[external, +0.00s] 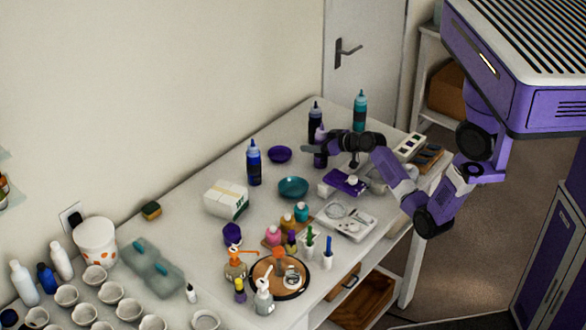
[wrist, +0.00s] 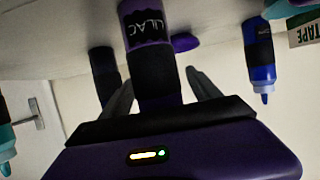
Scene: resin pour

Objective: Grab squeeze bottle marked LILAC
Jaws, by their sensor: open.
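The squeeze bottle marked LILAC (wrist: 147,33) is purple with a dark label, and it shows upside down in the wrist view. In the external view the purple bottle (external: 320,160) stands upright near the back of the table, partly hidden by my gripper. My gripper (external: 312,149) is level at the bottle's height. In the wrist view my gripper (wrist: 160,88) is open, with one finger on each side of the bottle. I cannot tell whether either finger touches it.
A dark bottle (wrist: 104,72) stands close beside the left finger. A blue bottle (external: 254,163) and a teal bottle (external: 360,111) stand farther off. A purple bowl (external: 280,154) and a teal bowl (external: 293,187) lie nearby. Cups and small bottles crowd the table's near end.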

